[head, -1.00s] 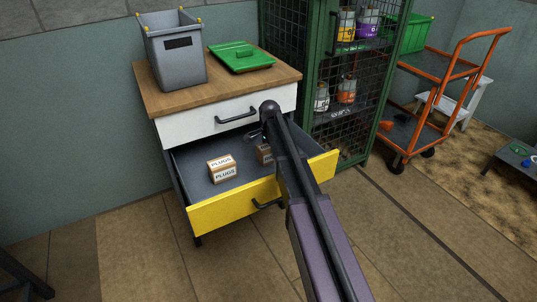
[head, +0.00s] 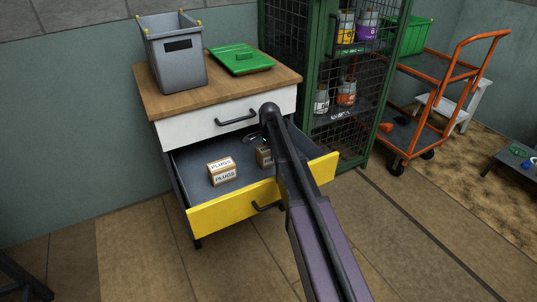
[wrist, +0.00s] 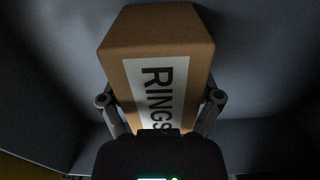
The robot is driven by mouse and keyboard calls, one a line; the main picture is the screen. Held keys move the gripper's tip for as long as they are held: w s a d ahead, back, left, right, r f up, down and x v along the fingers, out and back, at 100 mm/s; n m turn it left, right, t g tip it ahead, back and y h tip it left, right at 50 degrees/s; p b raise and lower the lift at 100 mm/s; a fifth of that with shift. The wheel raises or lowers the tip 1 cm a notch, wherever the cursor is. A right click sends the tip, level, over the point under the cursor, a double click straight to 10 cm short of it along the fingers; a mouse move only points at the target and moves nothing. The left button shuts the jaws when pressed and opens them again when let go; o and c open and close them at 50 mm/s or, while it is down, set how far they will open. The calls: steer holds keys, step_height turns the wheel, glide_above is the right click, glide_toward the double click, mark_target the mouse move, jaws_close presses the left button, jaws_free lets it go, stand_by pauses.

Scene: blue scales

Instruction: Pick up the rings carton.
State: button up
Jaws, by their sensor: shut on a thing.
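The rings carton (wrist: 190,48) is a brown box with a white label reading RINGS, filling the middle of the wrist view. My gripper (wrist: 160,104) has one finger on each side of it and is shut on it. In the head view the carton (head: 263,157) shows only in part, inside the open yellow-fronted drawer (head: 235,207), with my arm covering much of it. I cannot tell from these frames whether it is clear of the drawer floor.
A plugs carton (head: 222,172) lies in the drawer to the left of my arm. The wooden top above holds a grey bin (head: 172,60) and a green lid (head: 240,58). A green mesh cabinet (head: 312,75) stands close on the right, with an orange trolley (head: 432,110) beyond it.

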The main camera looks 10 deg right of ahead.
step_height(320, 180, up, 28)
steer(key=p, duration=2.7)
steer(key=shift+p, duration=0.35)
steer(key=s+a+r+m+p, duration=0.2)
steer(key=a+r+m+p, duration=0.1)
steer(key=a+r+p, duration=0.7)
steer(key=s+a+r+m+p, duration=0.2)
steer(key=a+r+p, duration=0.9)
steer(key=r+p, duration=0.6)
steer(key=shift+s+m, duration=0.3)
steer(key=shift+m, duration=0.6)
steer(key=shift+s+a, duration=0.1)
